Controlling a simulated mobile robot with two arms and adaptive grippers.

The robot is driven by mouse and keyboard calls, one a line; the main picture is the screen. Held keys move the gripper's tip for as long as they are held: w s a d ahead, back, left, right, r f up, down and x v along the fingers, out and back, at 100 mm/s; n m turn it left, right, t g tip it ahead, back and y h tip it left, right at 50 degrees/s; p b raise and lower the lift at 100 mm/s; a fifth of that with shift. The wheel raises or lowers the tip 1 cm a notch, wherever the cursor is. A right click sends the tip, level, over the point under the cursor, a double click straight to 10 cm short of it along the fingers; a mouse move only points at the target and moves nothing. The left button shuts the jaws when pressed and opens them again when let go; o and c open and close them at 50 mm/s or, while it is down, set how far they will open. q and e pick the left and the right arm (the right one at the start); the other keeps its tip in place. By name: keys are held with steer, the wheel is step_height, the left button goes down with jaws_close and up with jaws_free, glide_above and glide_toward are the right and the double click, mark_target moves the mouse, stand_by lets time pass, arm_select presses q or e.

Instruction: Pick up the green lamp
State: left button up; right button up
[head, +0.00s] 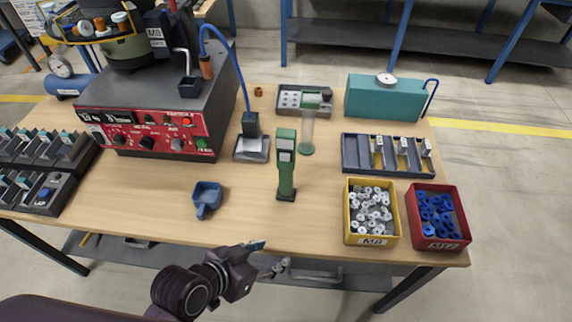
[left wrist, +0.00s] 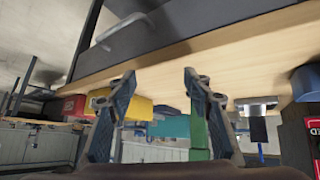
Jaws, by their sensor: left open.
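The green lamp (head: 286,168) stands upright on the workbench, near the middle front, with a dark base and a pale grey panel on its upper part. My left gripper (head: 264,259) is open and empty, just off the front edge of the bench, in front of and a little left of the lamp, apart from it. In the left wrist view the picture is upside down; the open fingers (left wrist: 159,75) frame empty space, and the green lamp (left wrist: 199,128) shows behind the right finger, which partly hides it. My right gripper is not in view.
A blue scoop-like tray (head: 207,196) lies left of the lamp. A pedestal device with a blue hose (head: 251,146) stands behind left, a clear tube (head: 308,132) behind. A yellow bin (head: 349,228) and red bin (head: 456,243) stand right. Bare wood (head: 245,215) lies around the lamp's base.

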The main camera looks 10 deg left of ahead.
arm_select(q)
steer(key=w+d+r+t+h, duration=0.1)
steer(key=d, duration=0.1)
steer(key=w+d+r+h, duration=0.1)
steer(key=d, duration=0.1)
steer(key=w+d+r+m+t+h, duration=0.1)
steer(key=d, duration=0.1)
steer(key=shift+w+d+r+t, duration=0.3)
steer(key=shift+w+r, duration=0.1)
steer(key=w+d+r+t+h, duration=0.1)
steer(key=w+d+r+t, duration=0.2)
steer(key=w+r+t, duration=0.15)
steer(key=n+t+y, duration=0.4)
steer(key=n+y, duration=0.2)
steer(key=y, duration=0.2)
glide_toward(285, 175)
steer(key=w, duration=0.7)
steer(key=w+p, duration=0.1)
steer(key=w, duration=0.1)
steer(key=shift+w+d, duration=0.1)
steer(key=shift+d, duration=0.25)
steer(key=shift+w+f, duration=0.1)
steer(key=shift+w, duration=0.3)
jaws_close()
